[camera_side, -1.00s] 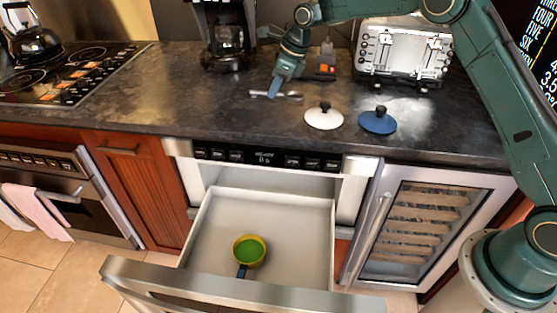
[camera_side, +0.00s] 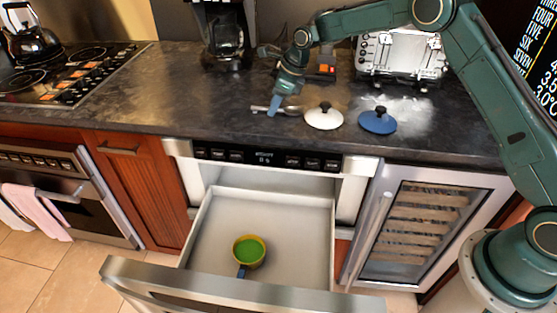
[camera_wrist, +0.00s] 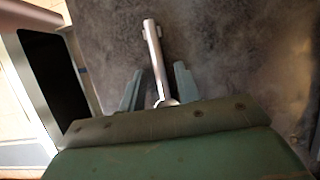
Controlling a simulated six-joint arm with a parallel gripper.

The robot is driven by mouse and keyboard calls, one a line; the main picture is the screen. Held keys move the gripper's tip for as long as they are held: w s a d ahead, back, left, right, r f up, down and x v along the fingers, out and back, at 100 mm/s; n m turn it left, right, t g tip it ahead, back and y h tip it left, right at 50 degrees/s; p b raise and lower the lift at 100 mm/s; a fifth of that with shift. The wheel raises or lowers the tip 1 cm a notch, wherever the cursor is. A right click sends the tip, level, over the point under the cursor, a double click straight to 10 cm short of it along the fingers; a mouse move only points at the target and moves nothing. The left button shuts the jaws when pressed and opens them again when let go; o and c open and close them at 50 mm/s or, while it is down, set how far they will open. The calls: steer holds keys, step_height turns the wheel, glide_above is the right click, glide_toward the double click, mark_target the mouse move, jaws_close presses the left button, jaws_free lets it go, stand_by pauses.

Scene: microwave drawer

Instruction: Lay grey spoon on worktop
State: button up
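The grey spoon (camera_side: 290,111) appears to lie on the dark worktop (camera_side: 170,95), left of the white lid, near the front edge. My gripper (camera_side: 272,111) points down at it. In the wrist view the spoon's handle (camera_wrist: 154,55) runs between the two fingers of my gripper (camera_wrist: 157,85), with a gap on each side, so the fingers are open around it. The spoon's other end is hidden behind my gripper body in the wrist view.
A white lid (camera_side: 323,117) and a blue lid (camera_side: 378,121) lie right of the spoon. The drawer (camera_side: 315,240) below is open, with a yellow-green pot (camera_side: 249,251) inside. A coffee maker (camera_side: 226,40) and toaster (camera_side: 400,55) stand behind. Worktop to the left is clear.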

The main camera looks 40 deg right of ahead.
mark_target(290, 110)
stand_by(0.3)
steer(key=v, duration=1.2)
steer(key=shift+r, duration=0.2)
stand_by(0.4)
